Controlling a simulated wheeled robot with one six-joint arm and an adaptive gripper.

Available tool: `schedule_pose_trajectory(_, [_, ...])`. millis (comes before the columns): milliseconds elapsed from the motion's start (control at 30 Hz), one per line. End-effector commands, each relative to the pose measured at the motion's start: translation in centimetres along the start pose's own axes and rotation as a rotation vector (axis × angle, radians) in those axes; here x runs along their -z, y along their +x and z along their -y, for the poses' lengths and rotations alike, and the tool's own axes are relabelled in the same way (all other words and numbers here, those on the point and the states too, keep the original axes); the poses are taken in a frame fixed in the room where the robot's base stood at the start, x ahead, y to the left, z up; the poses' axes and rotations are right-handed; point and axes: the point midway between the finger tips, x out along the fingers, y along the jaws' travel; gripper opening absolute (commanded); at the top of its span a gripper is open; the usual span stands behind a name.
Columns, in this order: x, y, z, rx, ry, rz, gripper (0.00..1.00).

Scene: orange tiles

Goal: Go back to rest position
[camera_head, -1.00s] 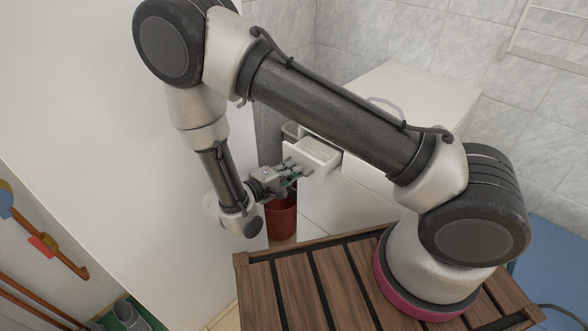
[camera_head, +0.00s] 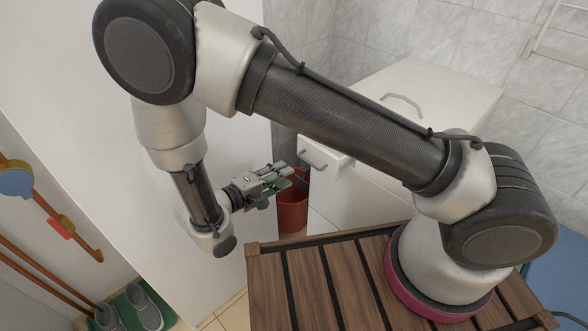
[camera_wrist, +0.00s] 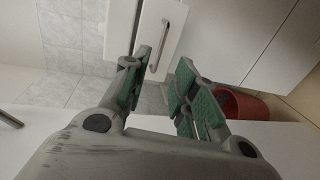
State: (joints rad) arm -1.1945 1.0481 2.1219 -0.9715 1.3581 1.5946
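My gripper (camera_head: 294,175) is in the middle of the head view, left of the white drawer front (camera_head: 335,159) and its grey handle (camera_head: 313,162). Its green-padded fingers are spread apart with nothing held between them. In the wrist view my gripper (camera_wrist: 160,92) shows the same gap, and the handle (camera_wrist: 159,46) lies beyond the fingertips. My fingers look clear of the handle. The drawer front stands out from the cabinet; its inside is hidden behind my arm. My arm is bent, with its elbow high at the left.
A white cabinet (camera_head: 436,88) stands against the tiled wall. A red bin (camera_head: 292,212) is on the floor just below my gripper. A large white panel (camera_head: 75,125) stands close on the left. Grey slippers (camera_head: 145,307) and orange poles (camera_head: 40,268) are at lower left.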

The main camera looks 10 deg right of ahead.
Motion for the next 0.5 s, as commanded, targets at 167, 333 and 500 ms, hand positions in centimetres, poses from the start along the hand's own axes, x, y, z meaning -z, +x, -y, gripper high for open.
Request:
schedule_pose_trajectory(167, [0.0, -1.7, 0.0, 0.001, 0.001, 0.0, 0.28])
schedule_pose_trajectory(333, [0.0, -1.9, 0.0, 0.0, 0.0, 0.001, 0.28])
schedule_pose_trajectory(500, [0.0, -1.9, 0.0, 0.0, 0.0, 0.001, 0.28])
